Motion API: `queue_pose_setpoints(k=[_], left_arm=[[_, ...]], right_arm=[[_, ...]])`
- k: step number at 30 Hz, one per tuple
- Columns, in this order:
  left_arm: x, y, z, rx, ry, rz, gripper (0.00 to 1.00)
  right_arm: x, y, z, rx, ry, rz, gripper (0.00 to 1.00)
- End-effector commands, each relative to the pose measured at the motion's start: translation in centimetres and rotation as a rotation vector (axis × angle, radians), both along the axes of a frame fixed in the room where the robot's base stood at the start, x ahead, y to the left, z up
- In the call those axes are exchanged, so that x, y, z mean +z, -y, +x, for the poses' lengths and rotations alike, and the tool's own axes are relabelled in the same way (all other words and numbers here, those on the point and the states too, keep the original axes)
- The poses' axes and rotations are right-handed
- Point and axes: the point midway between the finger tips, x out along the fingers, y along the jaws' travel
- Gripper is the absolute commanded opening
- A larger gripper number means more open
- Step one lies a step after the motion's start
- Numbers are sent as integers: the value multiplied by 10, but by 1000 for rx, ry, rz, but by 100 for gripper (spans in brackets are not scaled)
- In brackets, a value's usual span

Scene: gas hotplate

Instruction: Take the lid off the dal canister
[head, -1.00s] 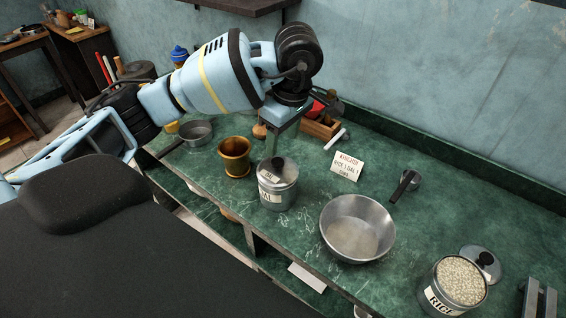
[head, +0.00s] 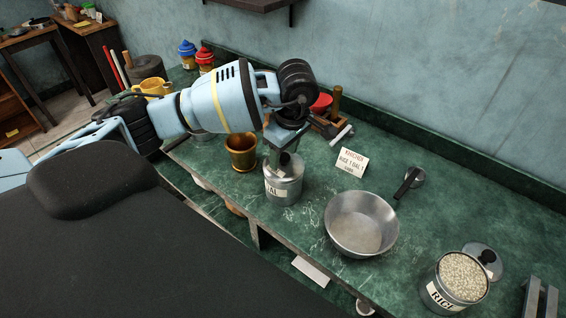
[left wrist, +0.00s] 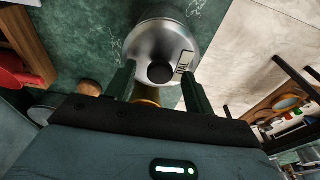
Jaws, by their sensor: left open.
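The dal canister (head: 281,190) is a metal tin with a paper label, standing on the green counter near its front edge. Its lid (head: 287,169) is on, with a round black knob on top; the knob (left wrist: 160,73) also shows in the left wrist view. My left gripper (head: 283,152) points down just above the lid. In the left wrist view its two fingers (left wrist: 157,80) are apart, one on each side of the knob in the picture. I cannot tell whether they touch it.
A steel bowl (head: 361,222) stands right of the canister, and a brass pot (head: 241,151) stands close to its left. An open rice canister (head: 457,281) with its lid (head: 483,257) beside it is at the right.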

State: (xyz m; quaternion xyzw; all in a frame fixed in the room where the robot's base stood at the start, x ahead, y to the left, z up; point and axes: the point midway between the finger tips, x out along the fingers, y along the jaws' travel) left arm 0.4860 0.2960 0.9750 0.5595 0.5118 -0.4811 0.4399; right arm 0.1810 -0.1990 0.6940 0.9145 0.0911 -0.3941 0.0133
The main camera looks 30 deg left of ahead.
Motion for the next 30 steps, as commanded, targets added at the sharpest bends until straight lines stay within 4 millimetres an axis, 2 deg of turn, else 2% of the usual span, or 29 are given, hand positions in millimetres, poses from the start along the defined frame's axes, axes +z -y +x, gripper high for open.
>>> queue_pose_setpoints(k=[7,18,30], left_arm=[[-1,0,0,0,1,0,53],[-1,0,0,0,1,0,5],[6,0,1,0,3,0,5]], right_arm=[[-1,0,-1,-1,-1,0,49],[-1,3,-1,9,-2,-7,49],[-3,4,-3,11,-7,-10,49]])
